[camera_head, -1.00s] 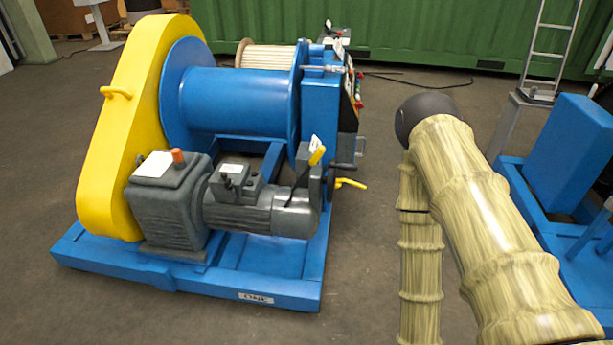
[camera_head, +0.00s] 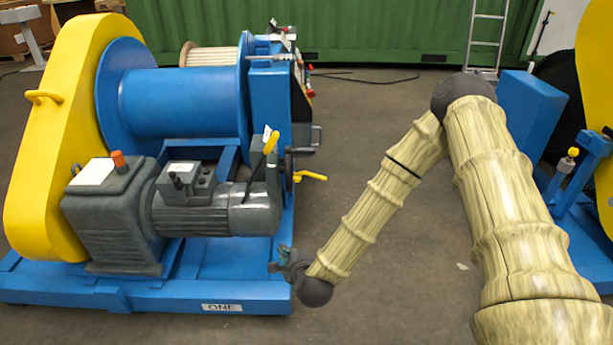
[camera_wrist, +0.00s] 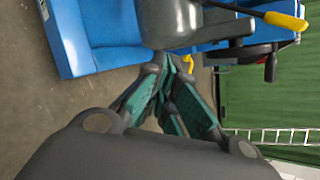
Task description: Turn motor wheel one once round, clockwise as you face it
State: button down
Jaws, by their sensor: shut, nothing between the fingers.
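Winch one is a blue frame with a plate reading ONE (camera_head: 222,308). Its grey motor (camera_head: 200,212) lies across the front, with a dark rounded right end (camera_head: 258,208). I cannot make out motor wheel one as a separate wheel at that end. My gripper (camera_head: 280,266) is low, just right of and below the motor end, by the frame's right edge. In the wrist view my gripper (camera_wrist: 172,72) has its teal-padded fingers together and empty. The grey motor body (camera_wrist: 190,22) shows just beyond the fingertips; contact cannot be told.
A yellow-handled lever (camera_head: 270,143) rises by the motor end, and a yellow handle (camera_head: 311,176) sticks out at the right. A yellow guard (camera_head: 60,140) covers the left side. Another blue machine (camera_head: 530,110) stands at the right. The floor between is clear.

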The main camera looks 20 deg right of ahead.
jog(key=w+d+r+m+t+h+b, duration=0.2)
jog(key=w+d+r+m+h, duration=0.1)
jog(key=w+d+r+m, duration=0.3)
jog(key=w+d+r+m+t+h+b, duration=0.2)
jog(key=w+d+r+m+h, duration=0.15)
jog(key=w+r+m, duration=0.4)
jog(key=w+d+m+b, duration=0.1)
jog(key=w+d+b, duration=0.1)
jog(key=w, duration=0.9)
jog(key=shift+w+d+f+y, duration=0.3)
jog(key=shift+w+d+y, duration=0.15)
jog(key=shift+d, duration=0.45)
jog(key=shift+b, duration=0.35)
jog(key=shift+w+d+r+b, duration=0.1)
jog(key=shift+w+r+b, duration=0.1)
jog(key=shift+w, duration=0.15)
jog(key=shift+w+d+r+b, duration=0.1)
jog(key=shift+w+b, duration=0.05)
jog(key=shift+w, duration=0.15)
jog(key=shift+s+f, duration=0.1)
